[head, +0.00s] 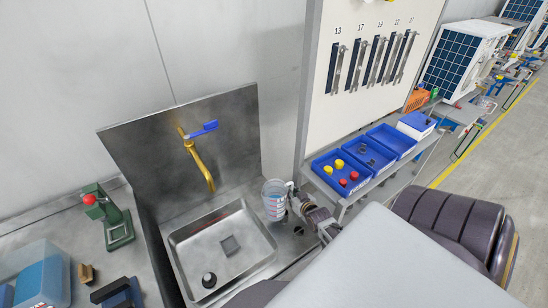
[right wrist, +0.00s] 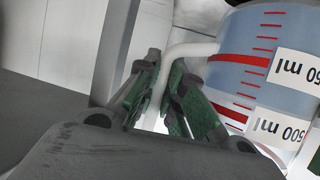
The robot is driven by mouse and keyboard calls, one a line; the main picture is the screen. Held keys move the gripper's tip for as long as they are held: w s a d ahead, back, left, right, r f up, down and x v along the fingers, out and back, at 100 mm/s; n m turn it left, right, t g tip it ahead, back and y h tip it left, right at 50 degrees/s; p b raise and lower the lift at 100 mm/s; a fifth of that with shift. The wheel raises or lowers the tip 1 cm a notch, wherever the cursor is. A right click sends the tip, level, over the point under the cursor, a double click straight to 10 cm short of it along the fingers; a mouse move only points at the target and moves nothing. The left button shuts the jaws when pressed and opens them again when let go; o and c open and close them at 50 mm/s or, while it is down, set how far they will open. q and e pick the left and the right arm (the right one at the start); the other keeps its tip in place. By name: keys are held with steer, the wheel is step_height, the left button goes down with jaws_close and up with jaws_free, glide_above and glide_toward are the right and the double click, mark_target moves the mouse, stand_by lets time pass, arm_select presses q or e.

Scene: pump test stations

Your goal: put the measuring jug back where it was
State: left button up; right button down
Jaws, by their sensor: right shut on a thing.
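The measuring jug (head: 274,200) is a clear beaker-like vessel with red marks and white labels. In the head view it is upright at the right rim of the sink (head: 180,238); I cannot tell whether its base touches the metal. My right gripper (head: 291,196) reaches it from the right and is shut on its white handle. The right wrist view shows the handle (right wrist: 186,50) between the green-padded fingers (right wrist: 165,100), with the jug wall (right wrist: 255,75) just to the right. The jug's base is hidden there. My left gripper is not in view.
A brass tap (head: 198,165) with a blue lever stands behind the sink. A black plug-like piece (head: 209,280) lies in the basin. A green press with a red knob (head: 113,215) and a clear tub (head: 42,275) stand left. Blue trays (head: 342,173) sit right, below hanging wrenches.

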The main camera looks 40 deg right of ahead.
steer(key=shift+w+d+b, duration=1.3)
steer(key=shift+w+b, duration=1.55)
steer(key=shift+w, duration=1.35)
steer(key=shift+w+d+b, duration=1.3)
steer(key=shift+w+b, duration=1.55)
steer(key=shift+w, duration=1.35)
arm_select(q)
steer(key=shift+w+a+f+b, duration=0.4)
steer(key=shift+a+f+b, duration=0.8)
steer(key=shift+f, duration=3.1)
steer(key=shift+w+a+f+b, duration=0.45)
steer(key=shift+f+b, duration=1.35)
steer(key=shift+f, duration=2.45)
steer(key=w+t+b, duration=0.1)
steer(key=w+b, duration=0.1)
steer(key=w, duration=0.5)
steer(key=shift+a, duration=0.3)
arm_select(e)
step_height(320, 180, down, 7)
steer(key=w, duration=0.1)
steer(key=shift+w+d+r, duration=0.15)
